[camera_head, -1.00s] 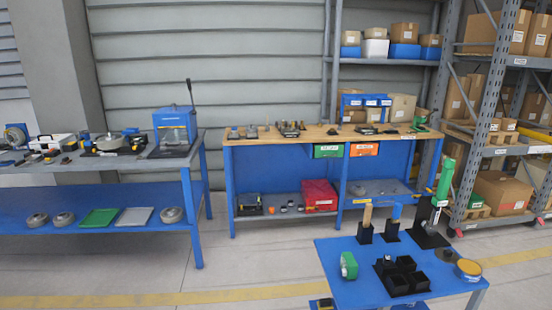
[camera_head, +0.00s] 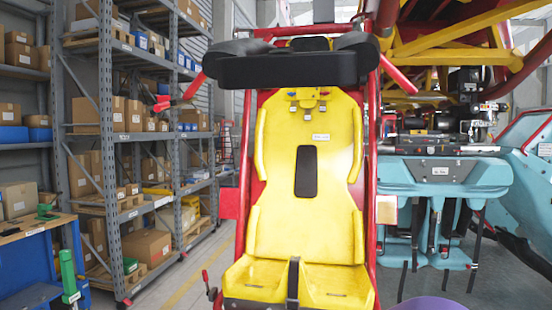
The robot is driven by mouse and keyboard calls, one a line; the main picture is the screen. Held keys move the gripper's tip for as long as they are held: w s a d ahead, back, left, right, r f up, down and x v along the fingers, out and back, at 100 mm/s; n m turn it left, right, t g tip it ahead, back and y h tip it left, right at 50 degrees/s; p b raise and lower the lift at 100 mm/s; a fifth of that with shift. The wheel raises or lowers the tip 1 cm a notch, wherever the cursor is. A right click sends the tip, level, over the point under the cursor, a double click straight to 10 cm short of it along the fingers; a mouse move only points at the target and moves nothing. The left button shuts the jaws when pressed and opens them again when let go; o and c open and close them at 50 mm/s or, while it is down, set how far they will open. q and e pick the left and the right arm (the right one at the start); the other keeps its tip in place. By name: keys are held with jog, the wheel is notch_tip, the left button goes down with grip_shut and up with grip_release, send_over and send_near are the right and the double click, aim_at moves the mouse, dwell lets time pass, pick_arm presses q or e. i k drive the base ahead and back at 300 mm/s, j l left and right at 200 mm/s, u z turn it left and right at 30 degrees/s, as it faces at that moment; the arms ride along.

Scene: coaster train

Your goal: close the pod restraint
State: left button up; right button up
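The pod is a yellow seat (camera_head: 306,190) in a red frame, upright in the middle of the view. Its restraint, a thick black padded bar (camera_head: 294,62), is raised across the top of the seat at headrest height. Red arms (camera_head: 193,87) run out from both sides of the bar. A black strap (camera_head: 293,280) lies over the seat's front edge. Neither of my grippers shows in the view.
Grey shelving with cardboard boxes (camera_head: 150,245) stands on the left, with a blue workbench (camera_head: 35,262) at the lower left. A light-blue seat unit (camera_head: 445,178) with hanging black straps is on the right, below yellow beams (camera_head: 440,40). Some floor (camera_head: 190,290) is free left of the pod.

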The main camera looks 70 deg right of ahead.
aim_at(246, 63)
jog(key=z, duration=2.55)
